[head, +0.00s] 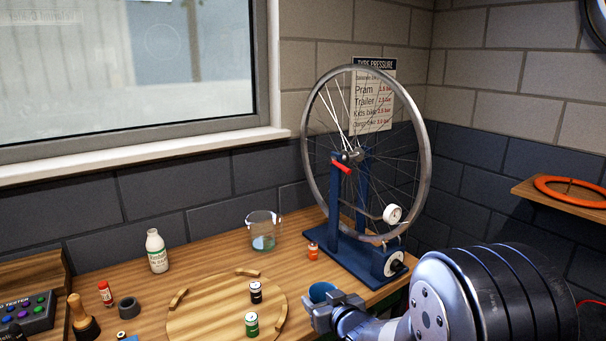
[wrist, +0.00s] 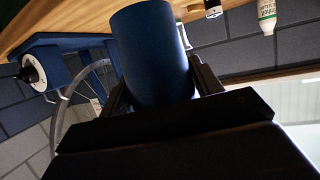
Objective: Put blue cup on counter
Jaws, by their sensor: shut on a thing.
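The blue cup (wrist: 152,55) fills the middle of the wrist view, held between the two dark fingers of my gripper (wrist: 160,85). In the head view the cup (head: 321,291) shows only its upper part, at the tip of my gripper (head: 325,312), near the front of the wooden counter (head: 215,255). My gripper is shut on the cup. I cannot tell whether the cup's base touches anything; its lower part is hidden behind the gripper in the head view.
A blue truing stand (head: 350,250) with a bicycle wheel (head: 306,150) stands just behind the cup. A round wooden board (head: 205,310) with a black can (head: 256,292) and a green can (head: 251,324) lies left. A glass beaker (head: 263,230), white bottle (head: 156,251) and small orange can (head: 313,251) stand further back.

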